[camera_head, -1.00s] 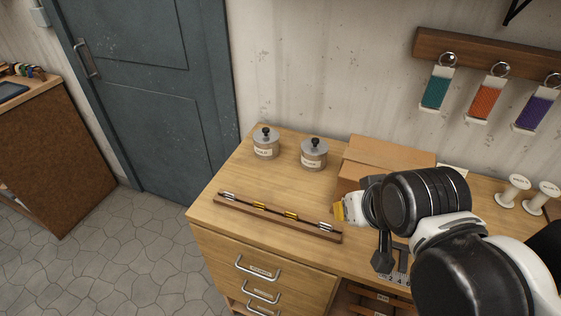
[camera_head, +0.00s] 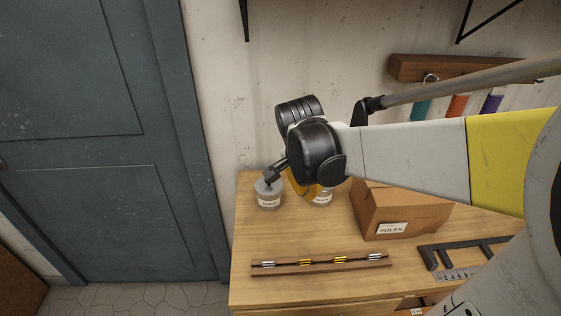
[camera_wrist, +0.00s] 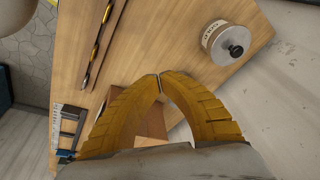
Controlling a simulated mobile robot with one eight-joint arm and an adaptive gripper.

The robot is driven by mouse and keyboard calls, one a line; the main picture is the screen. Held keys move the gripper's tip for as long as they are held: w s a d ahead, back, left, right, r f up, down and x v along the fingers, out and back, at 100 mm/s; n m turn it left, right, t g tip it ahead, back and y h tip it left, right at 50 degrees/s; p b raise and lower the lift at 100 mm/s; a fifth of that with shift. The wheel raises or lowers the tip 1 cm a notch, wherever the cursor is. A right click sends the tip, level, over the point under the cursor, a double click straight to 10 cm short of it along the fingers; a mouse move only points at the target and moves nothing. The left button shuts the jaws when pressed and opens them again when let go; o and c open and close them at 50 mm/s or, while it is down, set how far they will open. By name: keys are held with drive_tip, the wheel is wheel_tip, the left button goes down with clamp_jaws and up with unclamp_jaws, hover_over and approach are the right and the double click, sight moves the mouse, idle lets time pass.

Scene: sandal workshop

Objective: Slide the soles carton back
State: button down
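The soles carton (camera_head: 402,212) is a brown cardboard box with a white SOLES label on its front. It stands on the wooden bench (camera_head: 335,240), right of the jars. Part of the carton (camera_wrist: 151,122) shows below and through the gap between the fingers. The rest of it is hidden there.
A lidded jar (camera_head: 268,194) stands at the back left, with a second jar (camera_head: 323,197) partly hidden by my gripper. A wooden rack (camera_head: 320,264) with small metal pieces lies in front. A dark bracket tool (camera_head: 460,250) lies right of the carton. The wall is close behind.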

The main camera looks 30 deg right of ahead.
drive_tip(key=d+f+m+g+p, duration=0.2)
drive_tip(key=d+f+m+g, duration=0.1)
drive_tip(key=d+m, duration=0.55)
drive_tip(key=b+x, duration=0.1)
drive_tip(key=x, duration=0.2)
drive_tip(key=b+x, duration=0.2)
drive_tip(key=x, duration=0.2)
drive_tip(key=b+x, duration=0.1)
drive_tip(key=x, duration=0.3)
drive_tip(key=shift+s+d+f, duration=0.1)
drive_tip(key=shift+s+d, duration=0.2)
drive_tip(key=shift+d, duration=0.15)
drive_tip(key=s+d, duration=0.1)
drive_tip(key=d+b, duration=0.1)
drive_tip(key=d, duration=0.1)
drive_tip(key=shift+s, duration=0.4)
drive_tip(key=shift+s+d+r, duration=0.1)
drive_tip(key=shift+d+r, duration=0.1)
drive_tip(key=shift+r, duration=0.05)
drive_tip(key=shift+d, duration=0.1)
drive_tip(key=s+d, duration=0.4)
drive_tip(key=d, duration=0.4)
drive_tip(key=s+d, duration=0.5)
drive_tip(key=d, duration=0.2)
drive_tip(key=s+d, duration=0.4)
drive_tip(key=d, duration=0.4)
drive_tip(key=shift+s+d, duration=0.3)
drive_tip(key=shift+s, duration=0.05)
drive_tip(key=shift+w+a, duration=0.1)
drive_tip(key=shift+a, duration=0.05)
